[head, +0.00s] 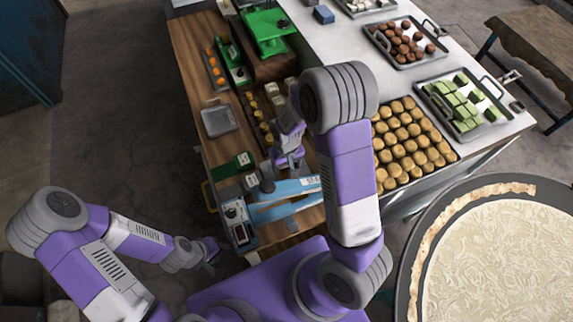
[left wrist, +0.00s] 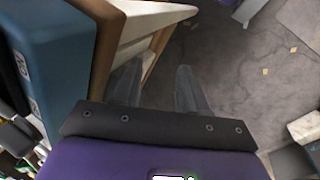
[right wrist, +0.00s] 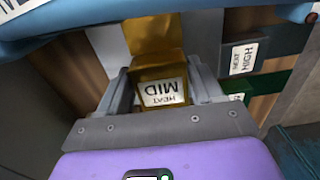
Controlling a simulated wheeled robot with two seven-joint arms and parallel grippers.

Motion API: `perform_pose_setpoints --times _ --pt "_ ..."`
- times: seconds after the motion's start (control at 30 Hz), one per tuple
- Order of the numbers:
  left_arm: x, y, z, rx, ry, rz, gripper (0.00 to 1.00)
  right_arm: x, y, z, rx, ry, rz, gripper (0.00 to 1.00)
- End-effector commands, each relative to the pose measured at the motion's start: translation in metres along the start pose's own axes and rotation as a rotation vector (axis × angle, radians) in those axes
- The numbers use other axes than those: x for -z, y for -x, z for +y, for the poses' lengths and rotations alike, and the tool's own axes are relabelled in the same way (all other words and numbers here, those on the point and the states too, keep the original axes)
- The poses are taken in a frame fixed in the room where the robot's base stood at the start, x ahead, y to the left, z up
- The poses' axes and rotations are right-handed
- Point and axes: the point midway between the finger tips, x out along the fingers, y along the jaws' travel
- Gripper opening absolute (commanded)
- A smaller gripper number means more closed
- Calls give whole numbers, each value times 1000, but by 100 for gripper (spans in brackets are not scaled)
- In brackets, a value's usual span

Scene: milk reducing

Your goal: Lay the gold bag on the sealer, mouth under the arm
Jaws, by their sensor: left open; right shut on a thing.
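The blue sealer (head: 292,190) sits on the wooden counter, its control box (head: 236,214) at its left end. My right gripper (right wrist: 160,82) is shut on the gold bag (right wrist: 150,38), which carries a "HEAT MID" label, upside down in the right wrist view. The bag's far end meets the edge of the blue sealer bar (right wrist: 75,32); I cannot tell whether it is under it. In the head view the right gripper (head: 288,160) is just beyond the sealer and hides the bag. My left gripper (head: 212,256) is open and empty, off the counter's near left; its fingers show in the left wrist view (left wrist: 155,80).
A green bag (head: 232,165) and a grey "HEAT HIGH" bag (right wrist: 243,55) lie beside the held bag. A large round pan (head: 490,250) stands right.

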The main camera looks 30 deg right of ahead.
Motion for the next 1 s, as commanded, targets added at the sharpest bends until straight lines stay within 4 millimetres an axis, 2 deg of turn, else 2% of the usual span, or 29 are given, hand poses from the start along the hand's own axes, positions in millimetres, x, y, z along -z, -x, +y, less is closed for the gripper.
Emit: perform_pose_setpoints --times 0.83,0.87,1.0 --pt "0 -7 -3 0 0 0 43 0 -9 0 0 0 0 34" --pt "0 -7 -3 0 0 0 43 0 -9 0 0 0 0 70" --pt "0 -7 -3 0 0 0 43 0 -9 0 0 0 0 92"
